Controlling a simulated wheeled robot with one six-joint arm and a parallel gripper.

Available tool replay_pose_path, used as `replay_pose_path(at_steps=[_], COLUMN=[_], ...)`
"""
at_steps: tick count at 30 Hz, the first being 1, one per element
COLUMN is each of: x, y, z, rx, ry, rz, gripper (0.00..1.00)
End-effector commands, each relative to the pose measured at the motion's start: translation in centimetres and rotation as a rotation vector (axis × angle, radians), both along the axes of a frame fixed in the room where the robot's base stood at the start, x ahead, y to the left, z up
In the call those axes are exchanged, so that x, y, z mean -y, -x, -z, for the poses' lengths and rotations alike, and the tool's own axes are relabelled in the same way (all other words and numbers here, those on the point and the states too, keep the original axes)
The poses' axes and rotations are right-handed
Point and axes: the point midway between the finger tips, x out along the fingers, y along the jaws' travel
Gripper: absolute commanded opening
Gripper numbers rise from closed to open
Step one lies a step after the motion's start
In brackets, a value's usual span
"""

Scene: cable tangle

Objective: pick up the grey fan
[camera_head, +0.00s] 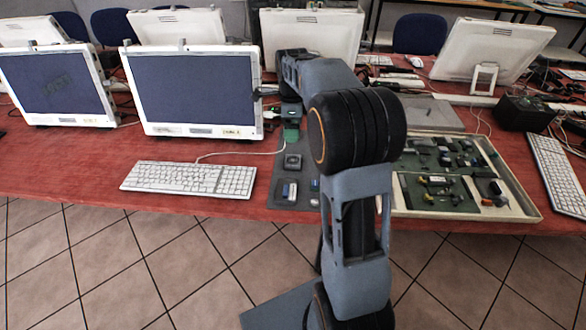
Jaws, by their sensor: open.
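A small dark grey square piece with a rounder centre, which looks like the grey fan (292,161), lies on a dark grey mat (283,182) right of the keyboard. My arm rises from the bottom middle and bends over toward the back. My arm hides part of the table to the right of the mat.
A white keyboard (188,179) lies left of the mat, with a monitor (194,90) behind it. Other small parts lie on the mat's front. A shallow tray (524,208) with a green board and several parts stands right of my arm. A black box (525,113) stands farther right.

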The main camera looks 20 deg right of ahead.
Motion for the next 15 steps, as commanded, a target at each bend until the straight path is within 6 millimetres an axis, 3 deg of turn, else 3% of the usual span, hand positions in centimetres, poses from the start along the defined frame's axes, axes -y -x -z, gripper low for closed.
replay_pose_path(at_steps=[9,15], x=[0.3,0.3], y=[-0.3,-0.3], z=[5.9,8.1], rx=[-0.01,-0.007], ry=[-0.002,-0.002], rz=[0.046,0.045], gripper=[0.85,0.85])
